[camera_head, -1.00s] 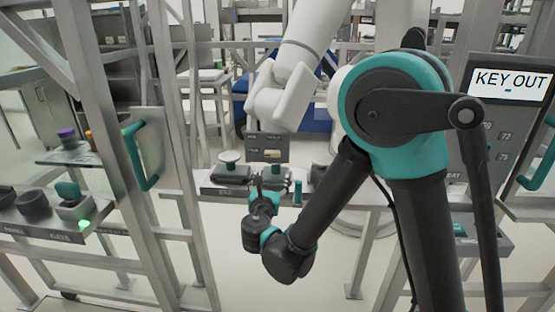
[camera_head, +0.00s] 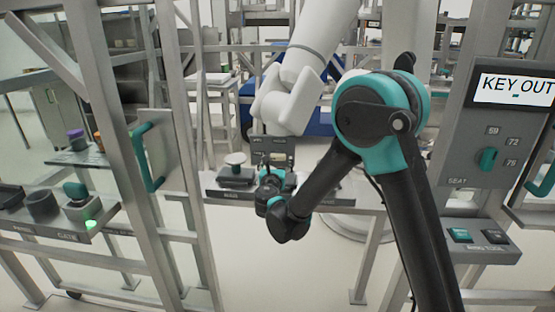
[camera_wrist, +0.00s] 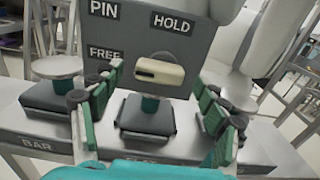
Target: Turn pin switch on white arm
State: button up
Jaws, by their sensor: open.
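The pin switch is a beige, bar-shaped knob (camera_wrist: 160,70) on a grey panel (camera_wrist: 205,45) lettered PIN, HOLD and FREE. The knob lies nearly level, its right end towards neither label clearly. In the head view the panel (camera_head: 262,145) hangs below the white arm (camera_head: 295,85). My gripper (camera_wrist: 158,84) is open, its green-padded fingers left and right of the knob in the picture and apart from it. In the head view my gripper (camera_head: 272,172) is just below the panel, and the knob is too small to make out.
A shelf (camera_wrist: 40,140) marked BAR runs under the panel, with a black-based teal post (camera_wrist: 147,118) below the knob and a round-topped button (camera_wrist: 57,68) at left. Metal frame posts (camera_head: 185,150) stand left. A KEY OUT console (camera_head: 500,130) stands right.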

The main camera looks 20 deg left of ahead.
jog(key=shift+x, duration=1.3)
jog(key=shift+c, duration=0.2)
jog(key=c, duration=1.1)
